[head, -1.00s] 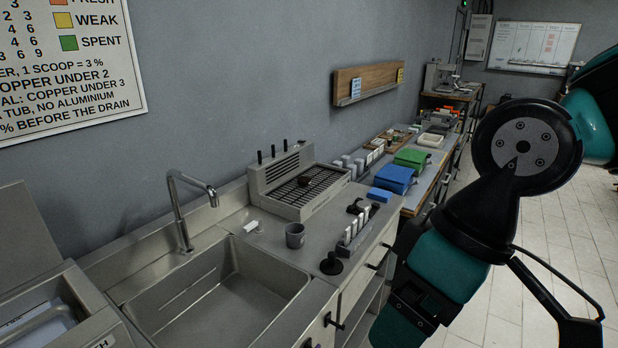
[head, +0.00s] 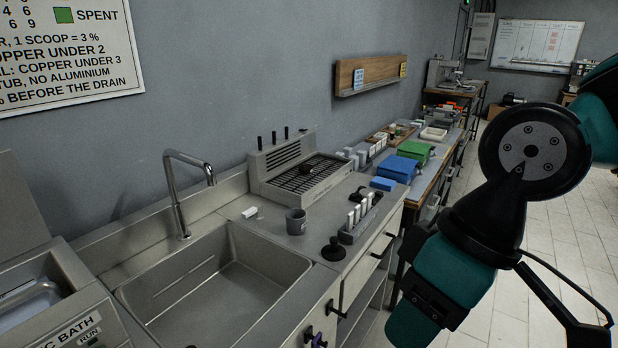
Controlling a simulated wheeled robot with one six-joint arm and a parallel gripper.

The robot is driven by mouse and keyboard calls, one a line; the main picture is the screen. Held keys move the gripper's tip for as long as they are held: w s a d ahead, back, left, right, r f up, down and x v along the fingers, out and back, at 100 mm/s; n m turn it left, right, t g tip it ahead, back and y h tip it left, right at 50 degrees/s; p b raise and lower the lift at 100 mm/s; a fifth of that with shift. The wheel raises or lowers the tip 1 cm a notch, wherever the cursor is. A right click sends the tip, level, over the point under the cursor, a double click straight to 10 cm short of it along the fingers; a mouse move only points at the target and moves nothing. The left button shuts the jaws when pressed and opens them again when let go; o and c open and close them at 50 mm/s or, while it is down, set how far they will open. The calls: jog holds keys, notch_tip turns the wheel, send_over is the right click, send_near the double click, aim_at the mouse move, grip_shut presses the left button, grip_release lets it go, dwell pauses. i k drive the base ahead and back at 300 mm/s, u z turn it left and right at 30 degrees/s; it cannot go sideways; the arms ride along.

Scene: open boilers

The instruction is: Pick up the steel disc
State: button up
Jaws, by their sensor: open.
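I cannot clearly pick out a steel disc in the head view. A small dark round object (head: 307,170) lies on the slatted grille of a grey machine (head: 300,190) against the wall; its material is too unclear to tell. My arm fills the right side of the picture, in front of the floor and the counter's right end. My gripper cannot be made out in this view.
A sink (head: 215,285) with a curved tap (head: 180,195) is set in the counter. Beside it stand a grey cup (head: 296,222), a black tamper-like piece (head: 333,250) and a rack of white-topped pieces (head: 361,218).

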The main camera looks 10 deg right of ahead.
aim_at(305, 169)
jog(key=z, duration=1.45)
jog(key=i, duration=2.7)
jog(key=u, duration=3.5)
jog(key=i, duration=0.5)
jog(key=z, duration=0.05)
